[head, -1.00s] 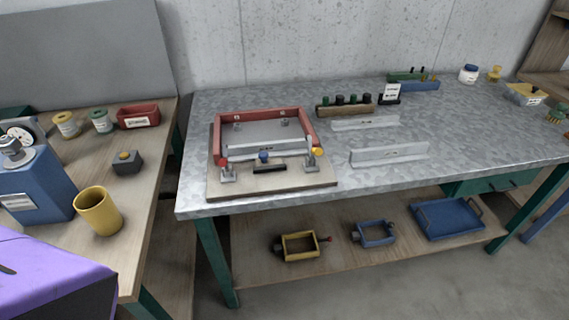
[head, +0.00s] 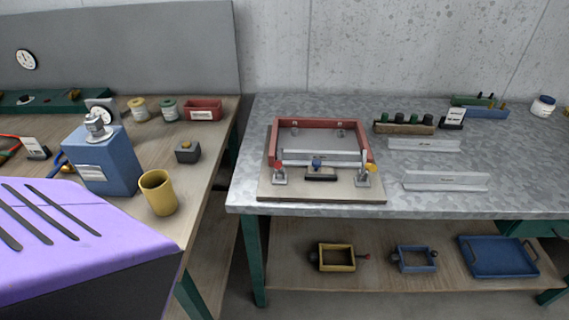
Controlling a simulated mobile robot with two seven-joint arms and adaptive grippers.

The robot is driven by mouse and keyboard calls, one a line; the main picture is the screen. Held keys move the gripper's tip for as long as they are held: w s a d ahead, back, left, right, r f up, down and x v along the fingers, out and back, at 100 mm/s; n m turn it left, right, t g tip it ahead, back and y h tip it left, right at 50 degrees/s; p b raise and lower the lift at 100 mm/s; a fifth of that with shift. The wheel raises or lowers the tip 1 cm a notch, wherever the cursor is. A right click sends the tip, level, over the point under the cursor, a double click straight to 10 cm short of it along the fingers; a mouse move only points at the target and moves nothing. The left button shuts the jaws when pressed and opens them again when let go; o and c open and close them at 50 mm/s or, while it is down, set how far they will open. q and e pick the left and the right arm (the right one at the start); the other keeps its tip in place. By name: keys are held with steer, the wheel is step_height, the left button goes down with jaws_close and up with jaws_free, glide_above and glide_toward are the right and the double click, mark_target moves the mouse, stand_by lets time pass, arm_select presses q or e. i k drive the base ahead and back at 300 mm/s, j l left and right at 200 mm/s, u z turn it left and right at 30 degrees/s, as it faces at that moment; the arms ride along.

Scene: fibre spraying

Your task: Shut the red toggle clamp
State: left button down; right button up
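The red toggle clamp (head: 279,173) stands at the front left corner of the fixture board (head: 325,193) on the metal table. Its red-tipped handle appears raised; I cannot tell for sure whether the clamp is open. A yellow-tipped clamp (head: 364,175) stands at the front right corner. Neither of my grippers shows in the head view.
Metal angle strips (head: 446,181) lie right of the board, with a wooden rack (head: 404,125) behind. The shelf below holds a blue tray (head: 497,257).

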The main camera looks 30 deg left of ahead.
mark_target(279, 165)
steer(key=u, duration=0.4)
steer(key=j+u, duration=0.1)
steer(key=u, duration=0.7)
steer(key=j+u, duration=0.1)
steer(key=u, duration=0.3)
